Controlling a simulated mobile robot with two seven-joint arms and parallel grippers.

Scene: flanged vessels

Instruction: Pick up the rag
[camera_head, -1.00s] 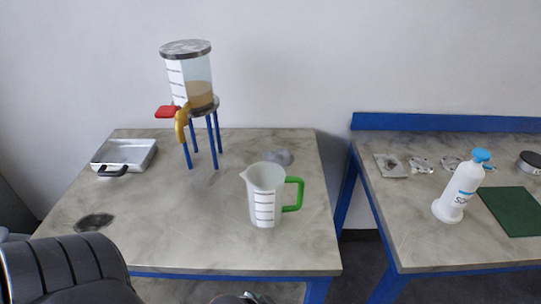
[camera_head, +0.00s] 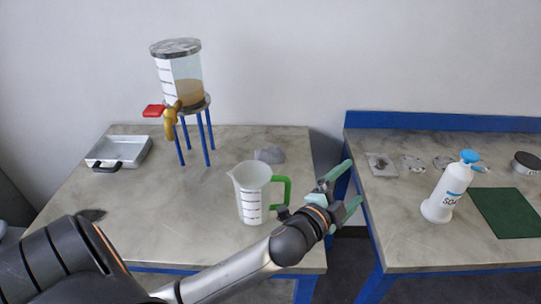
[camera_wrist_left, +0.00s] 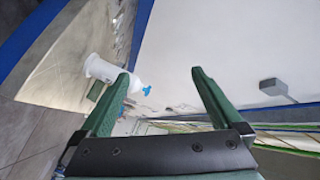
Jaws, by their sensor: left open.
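A flat grey crumpled patch (camera_head: 270,155), which looks like a rag, lies on the left table behind the measuring jug. I cannot be sure it is cloth. My left gripper (camera_head: 353,184) is open and empty, its green fingers spread over the gap between the two tables, in front and to the right of the grey patch. In the left wrist view the open fingers (camera_wrist_left: 161,75) have nothing between them, and no rag shows clearly. My right gripper is not in view.
A white jug (camera_head: 252,193) with a green handle stands beside my left wrist. A vessel on blue legs (camera_head: 181,85) and a metal tray (camera_head: 118,151) stand on the left table (camera_head: 140,200). The right table holds a soap bottle (camera_head: 447,190) and green mat (camera_head: 506,212).

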